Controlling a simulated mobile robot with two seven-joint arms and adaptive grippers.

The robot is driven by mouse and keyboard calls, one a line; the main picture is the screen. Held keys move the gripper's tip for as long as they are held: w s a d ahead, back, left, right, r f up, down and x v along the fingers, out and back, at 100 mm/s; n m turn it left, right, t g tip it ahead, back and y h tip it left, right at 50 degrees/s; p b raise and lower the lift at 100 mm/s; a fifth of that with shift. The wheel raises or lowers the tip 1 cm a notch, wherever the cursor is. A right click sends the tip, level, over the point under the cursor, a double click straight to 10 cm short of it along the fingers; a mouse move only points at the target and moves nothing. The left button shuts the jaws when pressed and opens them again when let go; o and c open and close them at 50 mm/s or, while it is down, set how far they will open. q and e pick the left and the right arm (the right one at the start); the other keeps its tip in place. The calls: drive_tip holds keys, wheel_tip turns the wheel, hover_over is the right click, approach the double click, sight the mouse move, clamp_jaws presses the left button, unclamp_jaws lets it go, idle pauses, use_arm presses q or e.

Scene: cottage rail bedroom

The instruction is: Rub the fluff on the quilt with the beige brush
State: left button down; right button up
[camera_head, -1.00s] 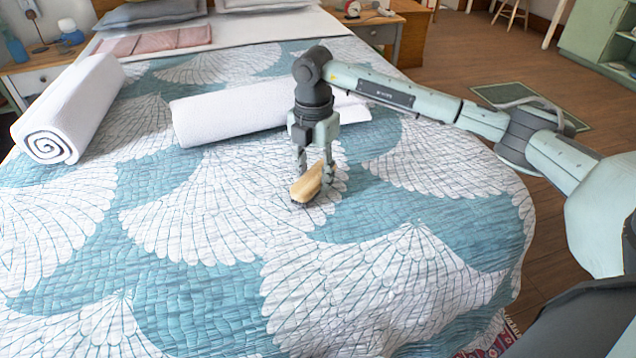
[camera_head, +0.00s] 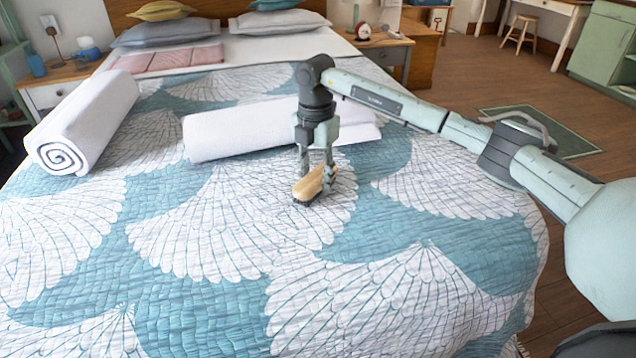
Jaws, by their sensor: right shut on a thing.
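The beige brush (camera_head: 309,186) is held low at the quilt, bristle side down, near the middle of the bed. My right gripper (camera_head: 316,176) is shut on it from above. I cannot tell for sure whether the bristles touch the quilt. The quilt (camera_head: 200,300) is teal and white with a fan pattern and covers most of the bed. I cannot make out the fluff; it may be under the brush or too small to see. My left gripper is not in view.
A rolled white towel (camera_head: 230,132) lies just behind my right gripper, and another (camera_head: 85,120) lies at the left. A folded pink cloth (camera_head: 170,59) and grey pillows (camera_head: 165,33) are at the head. The quilt in front of the brush is clear.

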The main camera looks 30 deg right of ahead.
drive_tip(key=shift+w+d+b, duration=0.15)
drive_tip(key=shift+w+d, duration=0.05)
drive_tip(key=shift+w, duration=0.65)
drive_tip(key=shift+w+d+b, duration=0.1)
drive_tip(key=shift+w+d, duration=0.15)
drive_tip(key=shift+w, duration=0.65)
drive_tip(key=shift+w+d+b, duration=0.15)
drive_tip(key=shift+w+d, duration=0.05)
drive_tip(key=shift+w, duration=0.65)
drive_tip(key=shift+r, duration=0.15)
wheel_tip(320, 180, up, 3)
drive_tip(key=p, duration=0.2)
drive_tip(key=shift+p, duration=0.3)
drive_tip(key=shift+r, duration=1.4)
wheel_tip(320, 180, up, 3)
